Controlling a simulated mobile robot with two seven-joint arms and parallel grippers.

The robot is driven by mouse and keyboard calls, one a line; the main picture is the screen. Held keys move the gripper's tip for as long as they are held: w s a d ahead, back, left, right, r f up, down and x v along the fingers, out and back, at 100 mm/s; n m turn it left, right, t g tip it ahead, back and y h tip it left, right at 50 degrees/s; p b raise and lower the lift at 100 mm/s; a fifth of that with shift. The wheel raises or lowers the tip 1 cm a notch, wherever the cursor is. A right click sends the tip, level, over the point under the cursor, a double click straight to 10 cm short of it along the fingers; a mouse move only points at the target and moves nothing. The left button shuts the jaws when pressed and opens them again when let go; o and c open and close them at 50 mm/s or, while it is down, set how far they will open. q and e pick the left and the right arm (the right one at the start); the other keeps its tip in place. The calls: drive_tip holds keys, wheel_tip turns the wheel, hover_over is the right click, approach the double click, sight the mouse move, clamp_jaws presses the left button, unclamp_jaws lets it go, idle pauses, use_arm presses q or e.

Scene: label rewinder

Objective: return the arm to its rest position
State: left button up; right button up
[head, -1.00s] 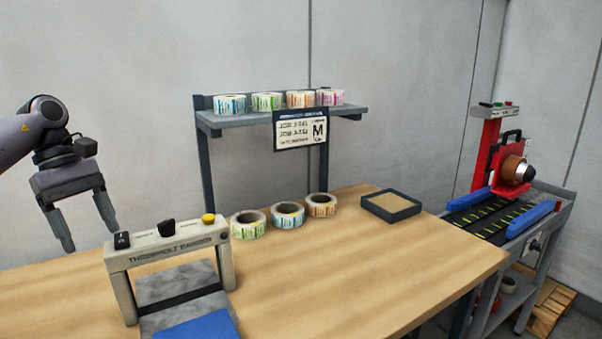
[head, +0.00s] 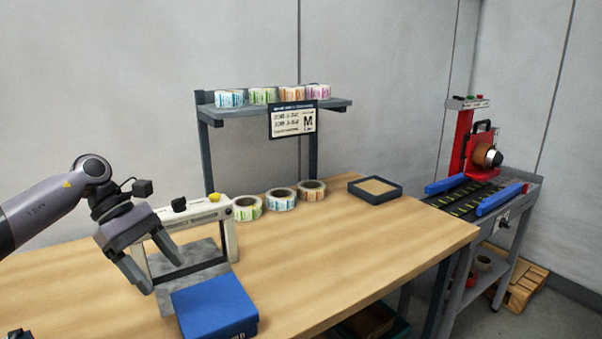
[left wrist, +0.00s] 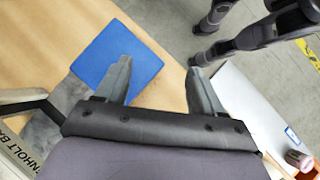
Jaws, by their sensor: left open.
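My left gripper (head: 162,277) is open and empty, its two fingers apart and pointing down. In the head view it is in front of the left part of the label machine (head: 205,214), a pale frame with knobs on top, and left of the blue block (head: 215,306). In the left wrist view the open fingers (left wrist: 159,66) have nothing between them, and the blue block (left wrist: 108,50) shows beyond the left finger. My right gripper is not in view.
The wooden table (head: 350,235) has free room at its middle and right. Several label rolls (head: 281,199) stand along its back near a dark tray (head: 375,189). A shelf (head: 230,116) holds more rolls. A red machine (head: 465,150) stands on a cart at right.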

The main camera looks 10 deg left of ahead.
use_arm(q)
drive_tip(key=s+d+f+n+t+h, duration=0.1)
drive_tip(key=d+f+n+t+h, duration=0.25)
drive_tip(key=d+n, duration=0.35)
drive_tip(key=s+d+f+n+t+h, duration=0.2)
drive_tip(key=d+n+h, duration=0.25)
drive_tip(key=d, duration=0.45)
drive_tip(key=s+d+f+n+t+h, duration=0.1)
drive_tip(key=d+f+n+t+h, duration=0.2)
drive_tip(key=d+n, duration=0.45)
drive_tip(key=s+a+f+m+t+y, duration=0.1)
drive_tip(key=s+a+f+m+y, duration=0.3)
drive_tip(key=m, duration=0.8)
drive_tip(key=s+a+f+m+t+y, duration=0.1)
drive_tip(key=s+a+f+m+y, duration=0.3)
drive_tip(key=f+m, duration=0.7)
drive_tip(key=s+a+f+m+t+y, duration=0.1)
drive_tip(key=s+a+f+m+y, duration=0.3)
drive_tip(key=s+f+m+y, duration=0.4)
drive_tip(key=s+m, duration=0.2)
drive_tip(key=m, duration=0.3)
drive_tip(key=shift+s+a+f, duration=0.2)
drive_tip(key=shift+a, duration=0.15)
